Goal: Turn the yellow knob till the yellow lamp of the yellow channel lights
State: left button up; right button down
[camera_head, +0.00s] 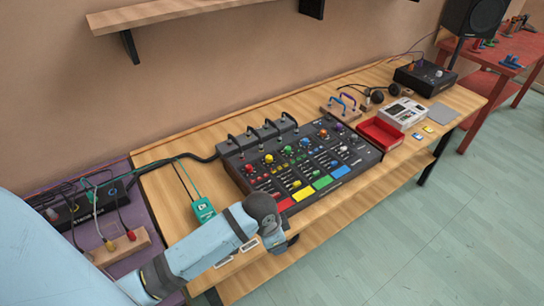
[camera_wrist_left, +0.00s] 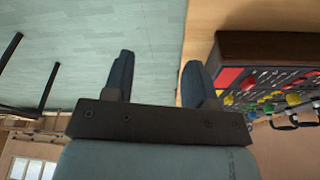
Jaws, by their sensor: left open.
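The black mixing console (camera_head: 236,172) lies on the wooden table, with rows of coloured knobs and red, yellow, green and blue pads at its front edge. A yellow knob (camera_head: 269,158) stands in its upper row, beside a red one. The yellow pad (camera_head: 302,193) is second from the left. I cannot make out whether a yellow lamp is lit. My left gripper (camera_wrist_left: 160,80) is open and empty, beside the console's front left corner. The console (camera_wrist_left: 250,45) is to its right in the left wrist view. The wrist hides most of the gripper in the head view. My right gripper is not in view.
A green device (camera_head: 203,210) with a cable lies left of the console. A red tray (camera_head: 380,132) and a black box (camera_head: 425,77) stand to the right. A shelf (camera_head: 170,12) hangs on the wall. A plug board (camera_head: 122,247) sits at the lower left.

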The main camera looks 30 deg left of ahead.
pick_arm(q)
jog(key=w+a, duration=0.2)
jog(key=w, duration=0.3)
jog(key=w+a+r+m+g, duration=0.1)
jog(key=w+a, duration=0.2)
jog(key=w, duration=0.3)
jog(key=w+a+m+y, duration=0.1)
jog(key=w+a, duration=0.1)
jog(key=w, duration=0.3)
jog(key=shift+w+a+r+g, duration=0.2)
jog(key=shift+w+r+g, duration=0.1)
jog(key=shift+r, duration=0.1)
jog(key=w+a+r, duration=0.4)
jog(key=w+a, duration=0.2)
jog(key=w, duration=0.1)
notch_tip(320, 180, up, 5)
send_over(269, 157)
jog(key=shift+g, duration=0.3)
notch_tip(269, 157, down, 14)
jog(key=shift+r+p, duration=0.2)
jog(key=shift+p, duration=0.1)
jog(key=c, duration=0.9)
